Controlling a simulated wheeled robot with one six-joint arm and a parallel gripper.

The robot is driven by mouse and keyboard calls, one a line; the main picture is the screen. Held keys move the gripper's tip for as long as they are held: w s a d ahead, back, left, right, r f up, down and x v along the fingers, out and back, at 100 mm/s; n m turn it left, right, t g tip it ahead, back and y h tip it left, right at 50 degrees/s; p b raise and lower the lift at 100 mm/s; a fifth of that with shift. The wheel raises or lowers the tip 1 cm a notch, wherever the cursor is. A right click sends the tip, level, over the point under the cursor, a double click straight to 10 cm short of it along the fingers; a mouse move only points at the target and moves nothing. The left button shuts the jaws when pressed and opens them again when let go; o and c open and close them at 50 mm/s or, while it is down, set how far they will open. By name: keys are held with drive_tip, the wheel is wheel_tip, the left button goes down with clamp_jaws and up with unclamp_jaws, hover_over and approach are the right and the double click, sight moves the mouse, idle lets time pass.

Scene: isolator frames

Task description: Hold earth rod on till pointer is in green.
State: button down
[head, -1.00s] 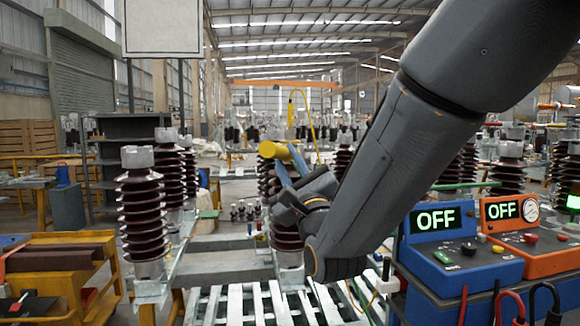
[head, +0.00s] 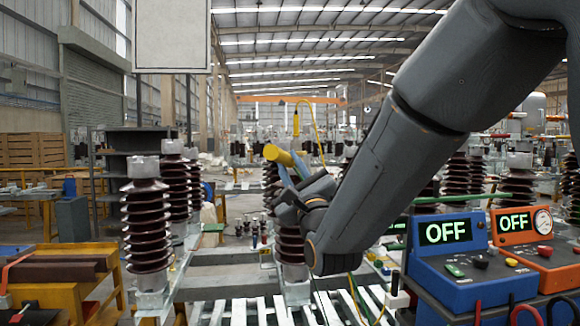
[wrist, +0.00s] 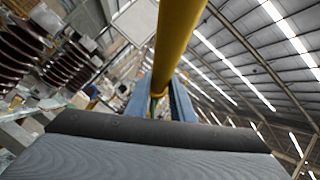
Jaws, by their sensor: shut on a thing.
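My gripper (head: 288,176) is shut on a yellow rod (head: 277,154), the earth rod. In the wrist view the rod (wrist: 178,45) stands between the blue fingers (wrist: 160,103) and runs out of the top of the picture. In the head view it shows short, just above a brown ribbed insulator (head: 290,245) that my arm partly hides. I cannot tell whether the rod touches anything; its far end is not clear. A round dial (head: 543,220) sits on the orange box (head: 528,255); its pointer is too small to read. The box's display reads OFF.
A blue box (head: 455,262) also reading OFF stands left of the orange one, with leads in front. More brown insulators (head: 148,225) stand at left. A yellow hanging piece (head: 296,122) with a thin yellow cord is behind the rod. A slatted white platform (head: 255,312) lies below.

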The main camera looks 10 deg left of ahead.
drive_tip(key=shift+w+a+b, duration=0.2)
drive_tip(key=shift+w+b, duration=0.25)
drive_tip(key=shift+w, duration=0.3)
idle(2.8)
idle(0.4)
drive_tip(key=s+d, duration=0.2)
drive_tip(key=s, duration=0.7)
drive_tip(key=shift+s+d+b, duration=0.3)
drive_tip(key=shift+d+b, duration=0.05)
drive_tip(key=shift+b, duration=0.1)
